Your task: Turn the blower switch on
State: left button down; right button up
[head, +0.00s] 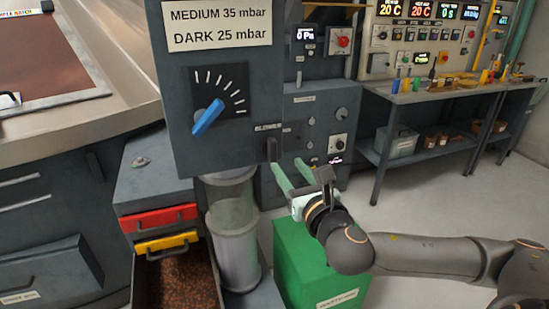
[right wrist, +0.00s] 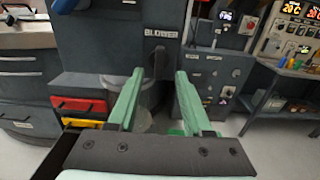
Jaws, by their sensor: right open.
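The blower switch (head: 271,149) is a dark lever under the label BLOWER on the front of the grey cabinet. It also shows in the right wrist view (right wrist: 159,58), between and beyond my fingertips. My right gripper (head: 284,164) has pale green fingers, which are open and empty and point at the cabinet. In the head view the fingertips lie just below and right of the lever. I see no clear contact with it. My left gripper is not in view.
A dial with a blue pointer (head: 207,116) is above left of the switch. A clear cylinder (head: 232,230) and a green bin (head: 318,270) stand below. Red (head: 158,219) and yellow (head: 166,242) drawer fronts are at left. A bench (head: 430,97) stands at right, beyond open floor.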

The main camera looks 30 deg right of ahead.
aim_at(274, 147)
jog(key=p+x, duration=0.1)
jog(key=x, duration=0.8)
jog(key=shift+r, duration=0.1)
grip_shut()
dwell(0.4)
